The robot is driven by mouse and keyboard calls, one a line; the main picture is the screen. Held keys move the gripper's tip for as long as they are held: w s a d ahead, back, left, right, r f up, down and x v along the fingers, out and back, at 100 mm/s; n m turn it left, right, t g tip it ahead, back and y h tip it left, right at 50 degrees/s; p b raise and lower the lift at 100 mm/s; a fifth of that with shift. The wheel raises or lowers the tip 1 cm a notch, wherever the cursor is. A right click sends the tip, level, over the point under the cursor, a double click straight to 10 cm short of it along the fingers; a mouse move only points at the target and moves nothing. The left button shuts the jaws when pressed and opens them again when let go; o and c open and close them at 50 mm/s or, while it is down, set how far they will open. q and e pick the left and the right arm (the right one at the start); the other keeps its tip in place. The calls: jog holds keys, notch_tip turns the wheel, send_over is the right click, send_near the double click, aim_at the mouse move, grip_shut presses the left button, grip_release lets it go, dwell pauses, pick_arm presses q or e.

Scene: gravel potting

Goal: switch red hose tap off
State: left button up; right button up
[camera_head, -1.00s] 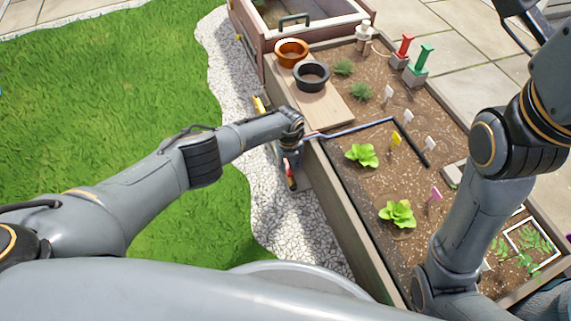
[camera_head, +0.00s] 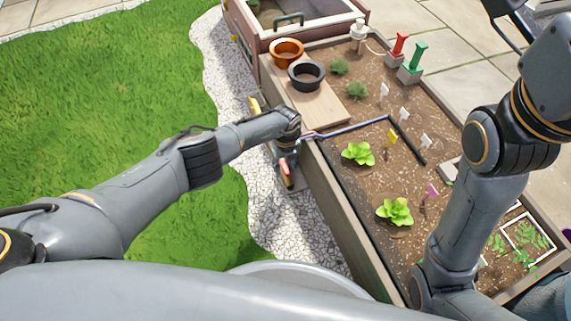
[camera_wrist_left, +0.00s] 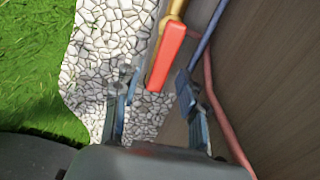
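The red tap handle (camera_wrist_left: 166,55) shows in the left wrist view, extending down from a brass tap body (camera_wrist_left: 177,8). It lies ahead of and between the spread fingers of my left gripper (camera_wrist_left: 155,97), with visible gaps to both; I cannot tell how deep it sits between them. In the head view the left gripper (camera_head: 287,168) is beside the outer wall of the planter, with the red handle (camera_head: 286,175) partly hidden by it. A red hose (camera_wrist_left: 224,110) and a blue hose (camera_wrist_left: 204,38) run beside the wall. My right gripper is out of view.
The wooden planter (camera_head: 338,207) stands close to the right of the left gripper. A yellow part (camera_head: 254,106) is on the wall side farther back. White gravel (camera_head: 290,238) and grass (camera_head: 110,110) lie to the left. A blue pipe (camera_head: 350,129) crosses the planter rim.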

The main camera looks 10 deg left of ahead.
aim_at(285, 168)
pick_arm(q)
jog(key=shift+w+r, duration=0.1)
jog(key=shift+r, duration=0.5)
notch_tip(285, 168, up, 11)
jog(key=shift+f, duration=0.1)
dwell(0.5)
